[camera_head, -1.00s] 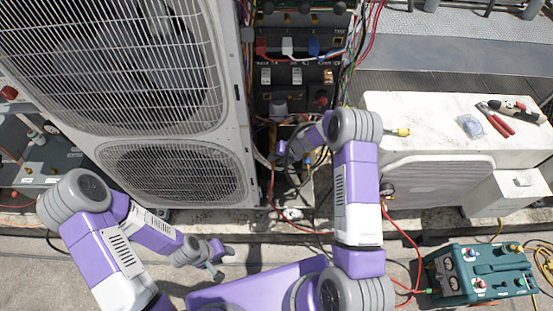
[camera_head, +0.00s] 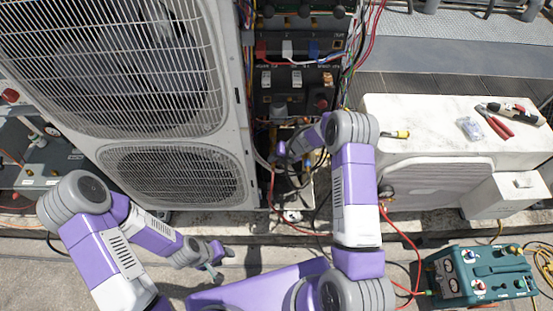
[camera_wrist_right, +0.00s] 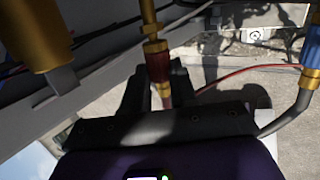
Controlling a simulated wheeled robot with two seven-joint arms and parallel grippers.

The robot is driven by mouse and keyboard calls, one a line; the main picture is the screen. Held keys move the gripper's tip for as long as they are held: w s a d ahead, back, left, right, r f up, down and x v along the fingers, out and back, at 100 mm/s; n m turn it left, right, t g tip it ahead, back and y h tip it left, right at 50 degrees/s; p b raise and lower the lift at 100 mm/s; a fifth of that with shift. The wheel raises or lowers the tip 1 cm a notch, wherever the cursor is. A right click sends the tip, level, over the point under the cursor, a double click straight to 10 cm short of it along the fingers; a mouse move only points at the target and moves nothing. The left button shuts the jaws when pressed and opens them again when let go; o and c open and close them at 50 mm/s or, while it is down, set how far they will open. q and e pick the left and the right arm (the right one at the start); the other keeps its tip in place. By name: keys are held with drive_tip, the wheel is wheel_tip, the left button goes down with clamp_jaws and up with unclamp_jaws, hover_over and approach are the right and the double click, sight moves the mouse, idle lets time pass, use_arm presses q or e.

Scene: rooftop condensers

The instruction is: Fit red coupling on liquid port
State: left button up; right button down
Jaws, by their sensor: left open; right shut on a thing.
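In the right wrist view the red coupling (camera_wrist_right: 159,67) is upright between the fingers of my right gripper (camera_wrist_right: 150,88), which is shut on it. A brass fitting (camera_wrist_right: 152,30) stands directly above, in line with the coupling. The two appear to meet, but I cannot tell whether they are seated together. In the head view my right arm reaches into the open cabinet, and its gripper and the coupling are hard to make out there. My left gripper (camera_head: 217,264) is open and empty above the ground at the lower left.
A large brass valve body (camera_wrist_right: 32,32) is close on the left in the wrist view; a blue coupling (camera_wrist_right: 312,48) is at the right. The condenser (camera_head: 175,175) borders the cabinet. Pliers (camera_head: 497,125) lie on the white unit (camera_head: 430,135); a teal machine (camera_head: 480,272) stands lower right.

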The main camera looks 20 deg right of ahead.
drive_tip(key=shift+w+d, duration=0.15)
drive_tip(key=shift+w, duration=0.35)
idle(0.6)
drive_tip(key=c, duration=0.8)
unclamp_jaws()
drive_tip(key=shift+s+a+p, duration=0.2)
drive_tip(key=shift+s, duration=0.45)
drive_tip(key=shift+s+a+p, duration=0.15)
drive_tip(key=shift+s+p, duration=0.05)
drive_tip(key=shift+s, duration=0.4)
drive_tip(key=shift+s+a+b, duration=0.25)
drive_tip(key=shift+s, duration=0.55)
drive_tip(key=shift+s+a+b, duration=0.2)
drive_tip(key=shift+s+b, duration=0.1)
drive_tip(key=shift+s, duration=0.5)
drive_tip(key=shift+s+a+b, duration=0.25)
drive_tip(key=shift+s, duration=0.55)
